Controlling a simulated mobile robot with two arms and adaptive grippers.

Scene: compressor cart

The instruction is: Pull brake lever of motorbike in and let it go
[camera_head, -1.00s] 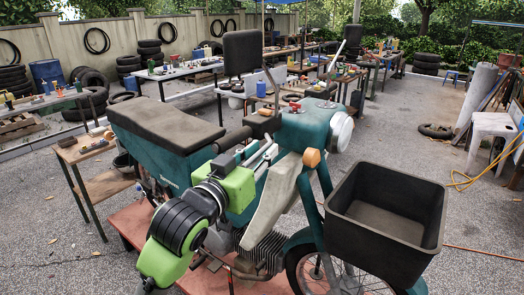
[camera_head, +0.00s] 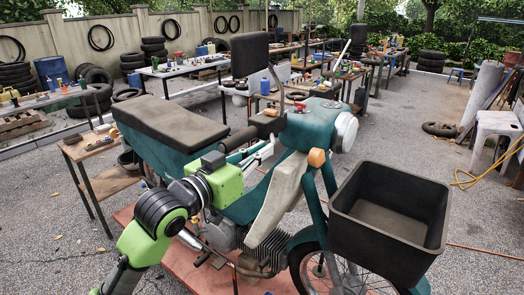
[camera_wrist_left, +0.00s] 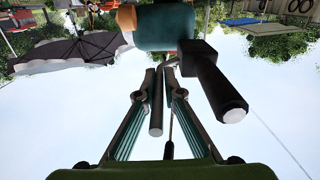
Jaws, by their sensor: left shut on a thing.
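The teal motorbike (camera_head: 310,130) stands upright with its front wheel at the lower middle of the head view. Its black handlebar grip (camera_head: 238,140) points left, and shows large in the left wrist view (camera_wrist_left: 219,88). My left gripper (camera_head: 262,152) is beside this grip, partly hidden by its own wrist and the bike. In the left wrist view my left gripper (camera_wrist_left: 161,80) has its fingers closed around a dark rod, the brake lever (camera_wrist_left: 156,112). The lever lies beside the grip with a gap between them. My right gripper is not in view.
A black bin (camera_head: 385,215) sits at the bike's front right. A mirror (camera_head: 250,53) rises above the handlebar, and the long seat (camera_head: 180,125) lies left of it. A small wooden table (camera_head: 98,150) stands at left. Open paved ground lies at right.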

